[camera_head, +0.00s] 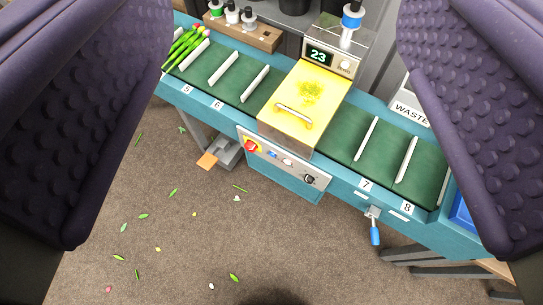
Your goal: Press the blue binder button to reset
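The binder (302,100) is a yellow-covered box with a handle, astride a green conveyor. Its display (319,55) reads 23. On the front control panel (325,181) below it, a small blue button (272,155) sits between a red stop button (251,146) on a yellow plate and a white button (288,162). A dark knob (309,178) is at the panel's right. My gripper (285,60) is wide open, its two purple padded fingers at the left and right edges, with nothing between them touching the panel.
Tulips (188,44) lie at the conveyor's (238,63) left end, among white dividers. A wooden rack (243,32) of bottles stands behind. A blue-handled lever (375,235) and a grey pedal (225,154) jut out in front. The carpet (190,240) has scattered leaves but is otherwise open.

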